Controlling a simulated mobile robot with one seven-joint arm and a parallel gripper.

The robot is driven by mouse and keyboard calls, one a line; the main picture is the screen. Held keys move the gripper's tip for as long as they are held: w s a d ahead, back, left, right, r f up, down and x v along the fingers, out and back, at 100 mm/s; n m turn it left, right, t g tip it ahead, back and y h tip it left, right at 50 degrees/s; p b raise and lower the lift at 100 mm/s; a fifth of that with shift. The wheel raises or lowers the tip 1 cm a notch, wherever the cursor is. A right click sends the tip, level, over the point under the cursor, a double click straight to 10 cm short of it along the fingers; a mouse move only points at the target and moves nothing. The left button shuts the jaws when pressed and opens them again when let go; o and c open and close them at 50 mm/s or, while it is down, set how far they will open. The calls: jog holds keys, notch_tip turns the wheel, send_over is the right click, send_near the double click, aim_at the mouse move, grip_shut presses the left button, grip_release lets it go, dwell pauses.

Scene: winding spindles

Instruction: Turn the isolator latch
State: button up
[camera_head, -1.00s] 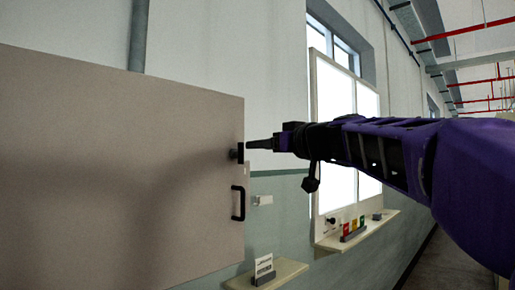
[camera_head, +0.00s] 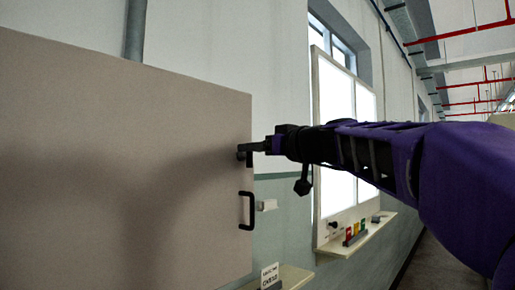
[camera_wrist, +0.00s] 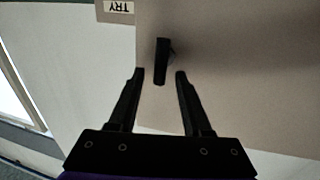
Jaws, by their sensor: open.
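The isolator latch is a small black bar handle on the beige panel (camera_head: 120,160), near its right edge. In the wrist view the latch (camera_wrist: 161,62) stands out from the panel, its near end between and just beyond my two fingertips. My gripper (camera_wrist: 158,72) is open, with a finger on either side of the latch line and visible gaps on both sides. In the head view my gripper (camera_head: 248,148) reaches in from the right, its fingertips at the latch and covering part of it.
A black pull handle (camera_head: 246,210) sits below the latch on the panel. A lit white window board (camera_head: 335,130) and a shelf with coloured blocks (camera_head: 355,240) are on the wall to the right.

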jog(key=shift+w+a, duration=0.3)
jog(key=shift+w, duration=0.05)
grip_shut()
